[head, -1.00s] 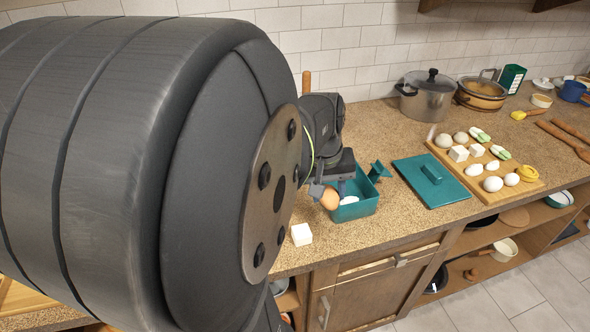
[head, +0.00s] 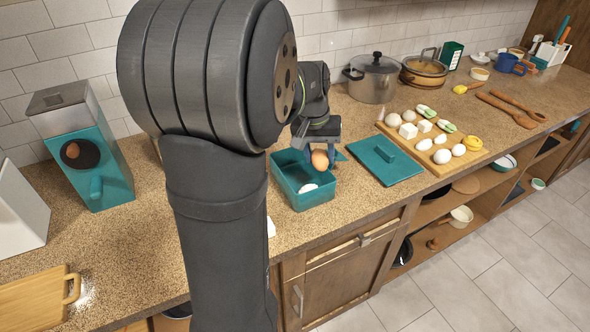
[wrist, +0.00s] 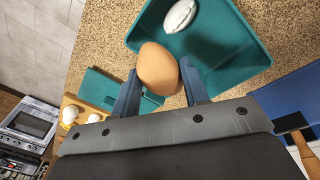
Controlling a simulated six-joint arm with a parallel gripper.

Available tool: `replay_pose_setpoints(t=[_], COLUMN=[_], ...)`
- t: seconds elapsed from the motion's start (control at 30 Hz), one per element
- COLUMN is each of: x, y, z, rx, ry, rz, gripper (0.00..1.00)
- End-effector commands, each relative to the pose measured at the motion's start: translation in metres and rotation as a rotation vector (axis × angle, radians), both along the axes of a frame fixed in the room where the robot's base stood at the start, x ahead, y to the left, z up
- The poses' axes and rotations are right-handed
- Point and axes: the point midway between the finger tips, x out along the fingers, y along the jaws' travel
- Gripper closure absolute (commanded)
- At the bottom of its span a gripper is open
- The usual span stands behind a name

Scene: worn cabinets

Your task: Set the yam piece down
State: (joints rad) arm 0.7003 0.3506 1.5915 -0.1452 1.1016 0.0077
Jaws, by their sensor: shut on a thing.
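The yam piece (head: 320,159), a smooth orange-brown rounded lump, is held in my gripper (head: 319,148). In the wrist view the yam piece (wrist: 158,68) sits between the two fingers of my gripper (wrist: 160,88), which are shut on its sides. It overlaps the rim of an open teal box (wrist: 225,62); in the head view it is at the right side of that box (head: 285,186). Its exact height over the rim cannot be told. A white piece (head: 308,188) lies in the box.
A teal lid (head: 385,160) lies to the right of the box. Beyond it is a wooden board (head: 470,161) with eggs, white cubes and other pieces. A pot (head: 373,80) stands behind. A teal dispenser (head: 110,175) is at left. A white block (head: 271,227) is mostly hidden by my arm.

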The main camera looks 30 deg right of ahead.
Motion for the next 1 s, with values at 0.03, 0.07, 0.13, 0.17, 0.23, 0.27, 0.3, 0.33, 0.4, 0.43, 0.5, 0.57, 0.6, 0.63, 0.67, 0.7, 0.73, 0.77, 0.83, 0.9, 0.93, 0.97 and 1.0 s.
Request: replay_pose_setpoints(t=[0.03, 0.07, 0.13, 0.17, 0.23, 0.27, 0.3, 0.33, 0.4, 0.43, 0.5, 0.57, 0.6, 0.63, 0.67, 0.7, 0.73, 0.77, 0.83, 0.9, 0.93, 0.97, 1.0], x=[0.012, 0.019, 0.033, 0.039, 0.051, 0.055, 0.060, 0.063, 0.068, 0.069, 0.070, 0.070, 0.070, 0.070, 0.070, 0.069, 0.070, 0.070, 0.070, 0.070, 0.070, 0.070, 0.070], y=[0.007, 0.009, 0.016, 0.018, 0.024, 0.026, 0.028, 0.030, 0.031, 0.032, 0.033, 0.033, 0.033, 0.033, 0.033, 0.033, 0.033, 0.033, 0.033, 0.032, 0.032, 0.032, 0.033], z=[-0.009, -0.013, -0.022, -0.026, -0.034, -0.037, -0.040, -0.042, -0.045, -0.045, -0.048, -0.053, -0.058, -0.063, -0.068, -0.074, -0.078, -0.082, -0.087, -0.087, -0.086, -0.086, -0.086], rx=[0.001, 0.001, 0.001, 0.000, 0.001, 0.001, 0.000, 0.000, 0.000, -0.001, -0.001, -0.001, 0.001, 0.001, 0.002, 0.002, 0.001, 0.001, 0.000, -0.001, -0.001, -0.001, -0.001], ry=[0.002, 0.003, 0.003, 0.003, 0.002, 0.002, 0.001, 0.001, 0.000, 0.000, -0.001, -0.001, 0.001, 0.003, 0.003, 0.003, 0.002, 0.001, 0.000, -0.001, -0.001, -0.001, -0.001], rz=[0.007, 0.007, 0.007, 0.007, 0.006, 0.005, 0.004, 0.004, 0.002, 0.002, 0.001, 0.001, 0.001, 0.000, 0.001, 0.002, 0.002, 0.002, 0.001, 0.001, 0.001, 0.001, 0.001], gripper=[0.83, 0.83, 0.83, 0.83, 0.83, 0.83, 0.83, 0.83, 0.83, 0.83, 0.83, 0.83, 0.83, 0.83, 0.83, 0.83, 0.83, 0.83, 0.83, 0.83, 0.83, 0.83, 0.83])
